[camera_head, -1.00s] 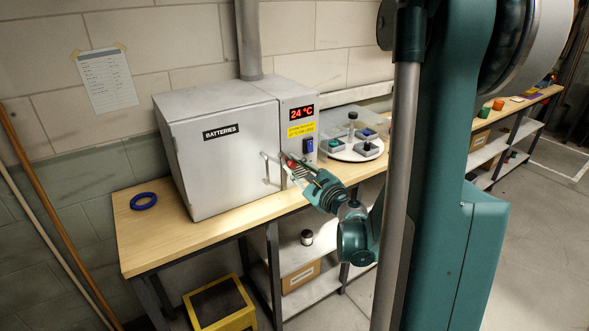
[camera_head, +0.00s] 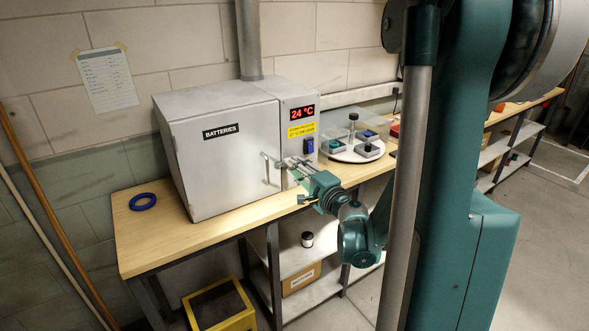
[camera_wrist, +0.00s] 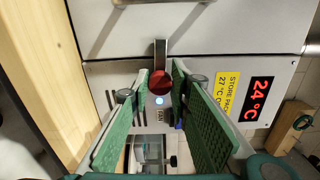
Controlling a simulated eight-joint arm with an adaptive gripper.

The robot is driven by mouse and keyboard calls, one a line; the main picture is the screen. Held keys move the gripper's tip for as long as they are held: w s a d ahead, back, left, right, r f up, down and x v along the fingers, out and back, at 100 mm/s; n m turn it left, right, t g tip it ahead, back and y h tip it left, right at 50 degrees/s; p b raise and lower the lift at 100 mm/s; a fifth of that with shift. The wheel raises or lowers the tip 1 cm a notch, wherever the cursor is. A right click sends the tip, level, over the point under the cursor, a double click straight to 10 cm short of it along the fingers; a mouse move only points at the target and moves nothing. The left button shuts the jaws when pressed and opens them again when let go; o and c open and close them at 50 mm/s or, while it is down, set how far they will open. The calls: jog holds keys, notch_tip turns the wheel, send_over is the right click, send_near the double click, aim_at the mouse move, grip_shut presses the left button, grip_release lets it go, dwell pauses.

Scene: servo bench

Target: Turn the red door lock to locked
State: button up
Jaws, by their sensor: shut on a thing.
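The red door lock (camera_wrist: 160,83) is a round red knob on the panel beside the grey cabinet door (camera_wrist: 220,30). Its grey bar (camera_wrist: 160,52) points up in the wrist view, toward the door and across the seam. My gripper (camera_wrist: 162,92) has one green-padded finger on each side of the knob and is shut on it. In the head view my gripper (camera_head: 293,168) is at the cabinet front, right of the door handle (camera_head: 265,170), and hides the lock.
The panel has a red 24 °C display (camera_head: 302,113), a yellow label (camera_head: 301,130) and a blue switch (camera_head: 309,145). A round white stand (camera_head: 352,154) with several blocks is to the right. A blue ring (camera_head: 143,201) lies on the wooden bench (camera_head: 185,237) at left.

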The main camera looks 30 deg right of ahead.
jog(key=shift+n, duration=0.5)
jog(key=o, duration=0.9)
jog(key=shift+c, duration=0.2)
jog(key=shift+s, duration=0.1)
jog(key=s, duration=1.2)
jog(key=shift+w+a, duration=0.1)
jog(key=shift+a, duration=0.05)
